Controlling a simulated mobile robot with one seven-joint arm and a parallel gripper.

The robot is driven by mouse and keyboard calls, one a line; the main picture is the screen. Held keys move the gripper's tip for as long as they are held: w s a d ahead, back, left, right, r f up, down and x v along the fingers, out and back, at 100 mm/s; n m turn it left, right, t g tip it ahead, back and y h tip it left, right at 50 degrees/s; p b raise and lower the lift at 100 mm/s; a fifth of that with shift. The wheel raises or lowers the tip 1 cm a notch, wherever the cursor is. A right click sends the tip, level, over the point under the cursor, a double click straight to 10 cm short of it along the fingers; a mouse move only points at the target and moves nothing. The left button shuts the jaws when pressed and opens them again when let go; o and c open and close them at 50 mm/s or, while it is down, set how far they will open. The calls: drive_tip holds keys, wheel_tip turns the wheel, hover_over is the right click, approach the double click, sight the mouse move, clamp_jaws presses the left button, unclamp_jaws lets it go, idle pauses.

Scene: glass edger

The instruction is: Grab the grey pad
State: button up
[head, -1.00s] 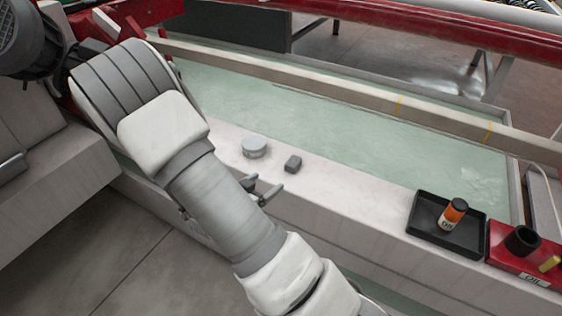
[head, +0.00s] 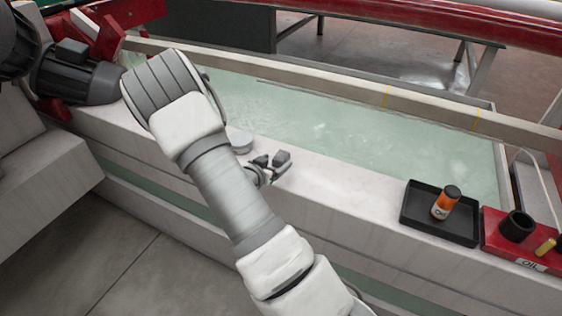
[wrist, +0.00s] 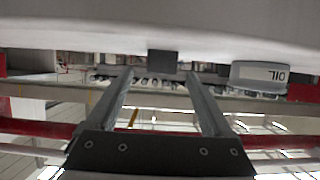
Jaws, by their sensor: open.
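The grey pad (head: 282,157) is a small dark block on the pale ledge. My gripper (head: 268,166) is open, low over the ledge and right beside the pad, its fingers pointing at it. In the wrist view, which is upside down, the pad (wrist: 162,63) shows between the two fingertips of my gripper (wrist: 160,72), near the ledge. Nothing is held. I cannot tell whether the fingers overlap the pad's sides or stop just short of it.
A round grey tin (head: 240,142) stands left of the pad, partly behind my arm. A black tray (head: 415,212) with an orange bottle (head: 446,203) and a red oil stand (head: 497,240) are at right.

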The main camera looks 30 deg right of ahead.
sight(279, 159)
drive_tip(key=b+x, duration=0.1)
drive_tip(key=x, duration=0.3)
drive_tip(key=shift+r, duration=0.15)
clamp_jaws()
